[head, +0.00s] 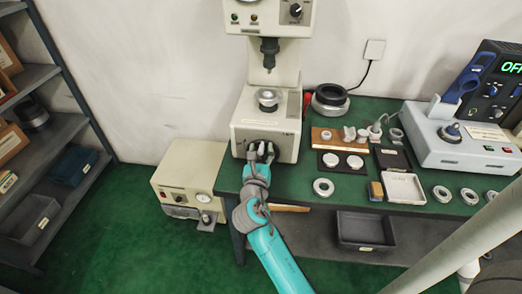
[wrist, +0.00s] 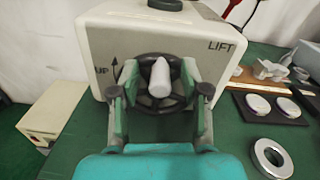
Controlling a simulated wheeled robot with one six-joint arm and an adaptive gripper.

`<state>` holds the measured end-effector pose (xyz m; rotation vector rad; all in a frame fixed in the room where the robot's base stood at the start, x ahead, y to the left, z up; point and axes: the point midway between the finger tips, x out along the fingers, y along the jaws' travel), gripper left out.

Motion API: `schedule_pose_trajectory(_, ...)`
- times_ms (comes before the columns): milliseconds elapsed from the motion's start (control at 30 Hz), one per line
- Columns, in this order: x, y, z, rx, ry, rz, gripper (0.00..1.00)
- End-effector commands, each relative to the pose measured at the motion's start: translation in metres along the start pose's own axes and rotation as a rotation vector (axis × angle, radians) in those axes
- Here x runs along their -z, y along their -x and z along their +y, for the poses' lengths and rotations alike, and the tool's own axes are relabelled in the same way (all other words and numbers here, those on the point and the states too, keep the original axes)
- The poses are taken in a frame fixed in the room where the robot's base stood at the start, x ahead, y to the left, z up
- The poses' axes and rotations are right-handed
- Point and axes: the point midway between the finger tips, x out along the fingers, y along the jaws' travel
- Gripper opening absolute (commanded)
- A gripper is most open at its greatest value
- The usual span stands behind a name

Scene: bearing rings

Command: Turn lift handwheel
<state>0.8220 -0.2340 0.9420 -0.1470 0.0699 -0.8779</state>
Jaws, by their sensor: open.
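The lift handwheel (wrist: 149,99) is a dark spoked wheel with a pale grey handle (wrist: 159,78) standing out toward the camera. It is on the front of a cream machine base (wrist: 105,40) marked "LIFT" and "UP" with an arrow. In the wrist view my gripper (wrist: 158,82) is open, one finger on each side of the handle. I cannot tell whether either finger touches it. In the head view my gripper (head: 261,152) is at the front of the machine base (head: 283,143) and hides most of the wheel.
A green bench (head: 335,187) carries metal rings (head: 324,187), a black pad with white discs (head: 343,161), a white tray (head: 404,188) and a grey device (head: 458,150) to the right. A cream box (head: 187,181) stands lower left. A shelf rack (head: 50,141) is at far left.

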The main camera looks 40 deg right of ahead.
Motion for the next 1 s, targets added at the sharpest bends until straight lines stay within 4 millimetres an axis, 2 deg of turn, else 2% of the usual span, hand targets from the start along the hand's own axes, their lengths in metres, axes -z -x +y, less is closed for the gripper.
schedule_pose_trajectory(300, -0.0003, -0.0028, 0.0002, -0.001, 0.0, -0.001, 0.46)
schedule_pose_trajectory(367, -0.0003, -0.0027, 0.0001, -0.001, 0.0, -0.001, 0.34)
schedule_pose_trajectory(500, -0.0002, -0.0026, 0.0002, -0.001, 0.0, -0.001, 0.0)
schedule_pose_trajectory(800, 0.0, -0.0025, -0.0003, -0.001, -0.012, -0.001, 0.0)
schedule_pose_trajectory(1000, 0.0011, -0.0023, -0.004, -0.001, -0.082, -0.002, 0.0)
